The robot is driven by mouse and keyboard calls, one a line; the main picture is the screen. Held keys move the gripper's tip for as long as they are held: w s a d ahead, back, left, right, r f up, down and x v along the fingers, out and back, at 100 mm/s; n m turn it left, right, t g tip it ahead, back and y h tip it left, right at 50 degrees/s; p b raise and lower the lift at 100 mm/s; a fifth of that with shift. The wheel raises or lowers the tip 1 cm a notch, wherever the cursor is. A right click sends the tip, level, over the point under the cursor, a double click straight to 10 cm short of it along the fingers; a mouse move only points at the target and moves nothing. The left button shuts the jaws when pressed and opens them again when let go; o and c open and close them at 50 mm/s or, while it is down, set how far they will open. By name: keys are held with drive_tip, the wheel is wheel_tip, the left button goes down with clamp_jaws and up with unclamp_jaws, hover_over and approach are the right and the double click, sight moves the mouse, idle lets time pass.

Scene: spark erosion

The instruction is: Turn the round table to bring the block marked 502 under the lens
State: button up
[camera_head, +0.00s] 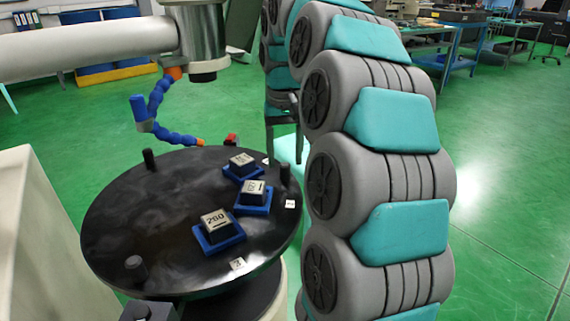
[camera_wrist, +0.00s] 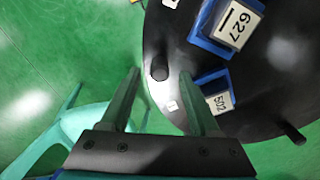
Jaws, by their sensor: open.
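The round black table (camera_head: 165,215) carries three label-topped blocks on blue bases. The block marked 502 (camera_wrist: 217,102) is partly behind my right finger in the wrist view; in the head view it seems to be the farthest block (camera_head: 241,164), its number unclear. Block 627 (camera_wrist: 238,25) is beside it, and block 260 (camera_head: 216,226) is nearest. A grey cylindrical head, likely the lens (camera_head: 203,65), hangs above the table's far part. My gripper (camera_wrist: 159,76) is open, its fingertips either side of a black rim peg (camera_wrist: 160,65); contact is unclear. It shows beyond my arm (camera_head: 285,155).
Other pegs stand at the table's far left (camera_head: 149,158) and front left (camera_head: 136,266). A blue jointed hose (camera_head: 165,132) hangs over the far rim. A teal stool (camera_wrist: 55,150) is beside the table. A pale panel (camera_head: 35,240) borders the left.

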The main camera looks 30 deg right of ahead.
drive_tip(key=shift+r, duration=2.45)
drive_tip(key=shift+c, duration=0.2)
